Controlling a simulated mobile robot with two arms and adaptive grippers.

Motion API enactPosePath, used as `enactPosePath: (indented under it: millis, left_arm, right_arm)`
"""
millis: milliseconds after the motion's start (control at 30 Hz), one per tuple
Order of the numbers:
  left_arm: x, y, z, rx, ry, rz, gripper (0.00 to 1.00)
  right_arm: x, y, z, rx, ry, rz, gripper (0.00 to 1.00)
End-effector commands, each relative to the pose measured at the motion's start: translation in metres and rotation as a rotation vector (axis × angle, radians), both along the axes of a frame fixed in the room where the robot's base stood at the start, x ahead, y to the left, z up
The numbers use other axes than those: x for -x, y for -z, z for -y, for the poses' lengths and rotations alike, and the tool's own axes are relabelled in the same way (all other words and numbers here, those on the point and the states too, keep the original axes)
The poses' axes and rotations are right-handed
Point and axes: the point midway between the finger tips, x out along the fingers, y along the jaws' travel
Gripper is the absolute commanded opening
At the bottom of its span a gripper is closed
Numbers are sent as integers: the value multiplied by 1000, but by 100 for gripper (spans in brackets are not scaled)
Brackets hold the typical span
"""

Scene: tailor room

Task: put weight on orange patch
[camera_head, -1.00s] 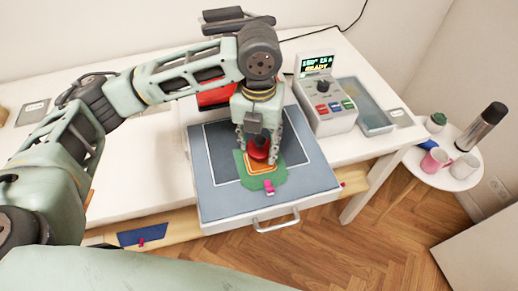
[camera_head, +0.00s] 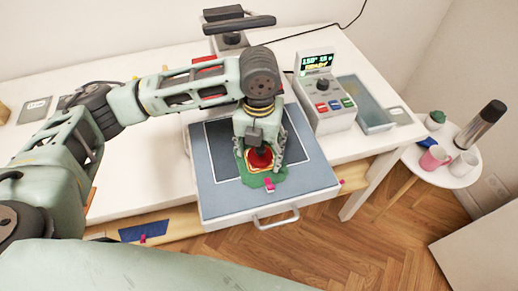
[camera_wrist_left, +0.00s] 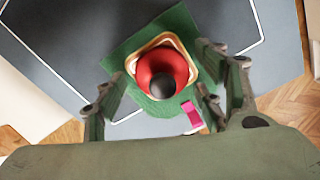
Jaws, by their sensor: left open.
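The weight (camera_head: 261,157) is red with a dark round knob. In the wrist view the weight (camera_wrist_left: 162,74) sits upright over the orange patch, covering most of it. Only the patch's light rim (camera_wrist_left: 190,60) and a thin orange edge show around it. The patch lies on a green cloth piece (camera_head: 271,180), also seen in the wrist view (camera_wrist_left: 178,24). My left gripper (camera_head: 260,161) is open above the weight. In the wrist view its fingers (camera_wrist_left: 160,88) stand apart on both sides of the weight, with gaps. My right gripper is not in view.
The cloth lies on a grey press plate (camera_head: 309,178) with a front handle (camera_head: 276,218). A pink clip (camera_head: 269,184) is at the cloth's front edge. A control box with display (camera_head: 324,98) stands right. A side table with mugs (camera_head: 433,159) is farther right.

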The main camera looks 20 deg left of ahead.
Motion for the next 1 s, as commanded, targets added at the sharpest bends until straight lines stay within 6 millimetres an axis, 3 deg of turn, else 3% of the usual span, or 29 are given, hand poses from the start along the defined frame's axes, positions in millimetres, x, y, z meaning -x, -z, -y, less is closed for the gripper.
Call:
enactPosePath:
  millis: [233, 367, 800, 1000]
  left_arm:
    - [0, -2, 0, 0, 0, 1, 64]
    - [-1, -14, 0, 1, 0, 4, 64]
    - [-1, -102, 1, 2, 0, 4, 64]
    - [0, -121, 1, 1, 0, 1, 64]
  right_arm:
    - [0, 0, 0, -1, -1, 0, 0]
    - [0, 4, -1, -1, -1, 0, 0]
    - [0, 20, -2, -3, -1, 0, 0]
    - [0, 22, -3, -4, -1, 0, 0]
